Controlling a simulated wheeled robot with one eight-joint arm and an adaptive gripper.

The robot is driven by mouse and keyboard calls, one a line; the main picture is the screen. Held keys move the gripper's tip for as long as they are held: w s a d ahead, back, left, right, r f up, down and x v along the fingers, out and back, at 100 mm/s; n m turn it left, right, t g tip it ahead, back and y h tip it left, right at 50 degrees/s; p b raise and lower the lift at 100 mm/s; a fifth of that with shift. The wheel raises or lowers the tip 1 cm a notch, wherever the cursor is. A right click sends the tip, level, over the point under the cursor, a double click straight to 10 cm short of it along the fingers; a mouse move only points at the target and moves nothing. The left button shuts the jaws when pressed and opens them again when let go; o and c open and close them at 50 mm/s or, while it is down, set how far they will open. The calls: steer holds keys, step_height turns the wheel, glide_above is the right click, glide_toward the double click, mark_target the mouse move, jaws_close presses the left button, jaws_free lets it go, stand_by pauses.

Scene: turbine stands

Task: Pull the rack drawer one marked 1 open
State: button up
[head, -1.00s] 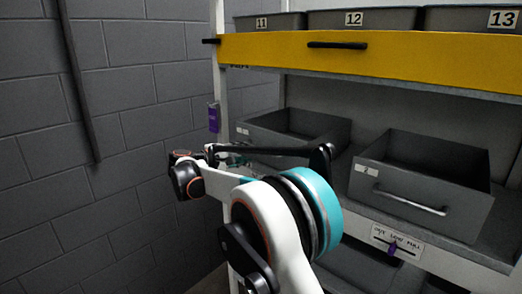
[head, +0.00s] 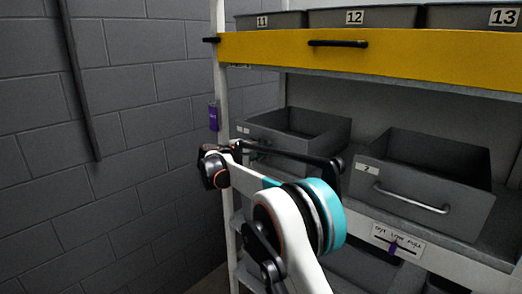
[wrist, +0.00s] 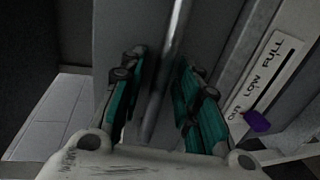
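The grey drawer one (head: 325,135) sits on the middle shelf at the left, with a small pale label (head: 243,130) on its front. My arm covers much of its front and handle in the head view. In the wrist view a metal bar handle (wrist: 174,40) runs between the two green-padded fingers of my gripper (wrist: 163,80). The fingers are apart on either side of the bar, with gaps visible. In the head view my gripper is in front of the drawer, and its fingers are hard to make out.
Drawer two (head: 425,190) stands to the right with its own handle. A label strip (head: 398,243) with a purple slider is on the shelf edge. A yellow drawer (head: 380,50) with bins is above. A rack post (head: 219,75) and a block wall (head: 130,110) are left.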

jaws_close()
steer(key=f+v, duration=0.2)
steer(key=v, duration=0.9)
steer(key=f+b+v, duration=0.1)
steer(key=f+v, duration=0.1)
steer(key=v, duration=1)
steer(key=shift+s+a+f, duration=0.2)
steer(key=shift+s+a, duration=0.1)
steer(key=shift+s, duration=0.25)
steer(key=shift+o, duration=1.3)
jaws_free()
steer(key=shift+s+a, duration=0.1)
steer(key=v, duration=1.1)
steer(key=shift+s+a, duration=0.2)
steer(key=shift+s, duration=0.1)
